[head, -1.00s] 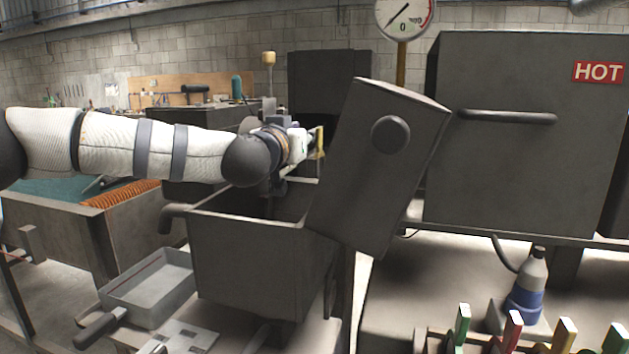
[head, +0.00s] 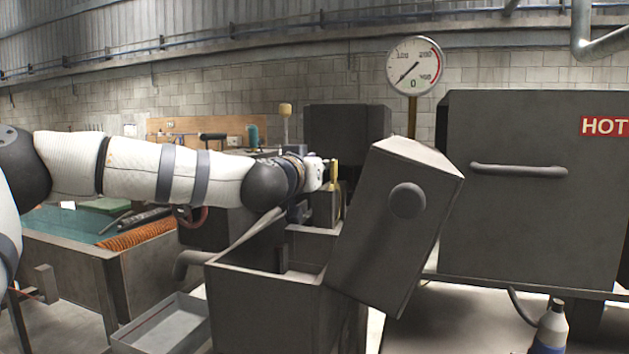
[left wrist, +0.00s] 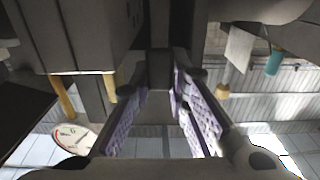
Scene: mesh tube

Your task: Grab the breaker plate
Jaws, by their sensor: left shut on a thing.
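My left gripper (head: 328,175) reaches in from the left, above and behind an open dark grey box (head: 262,300). In the left wrist view its two purple ridged pads (left wrist: 118,125) flank a dark grey part (left wrist: 160,72), and the gripper is shut on it. Most of that part is hidden, and I cannot tell whether it is the breaker plate. A short yellow post (head: 334,176) shows beside the gripper. My right gripper is in neither view.
A tilted dark grey block with a round knob (head: 408,201) stands just right of the gripper. A large cabinet marked HOT (head: 540,215) and a gauge (head: 413,64) lie farther right. A shallow tray (head: 165,330) sits at lower left.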

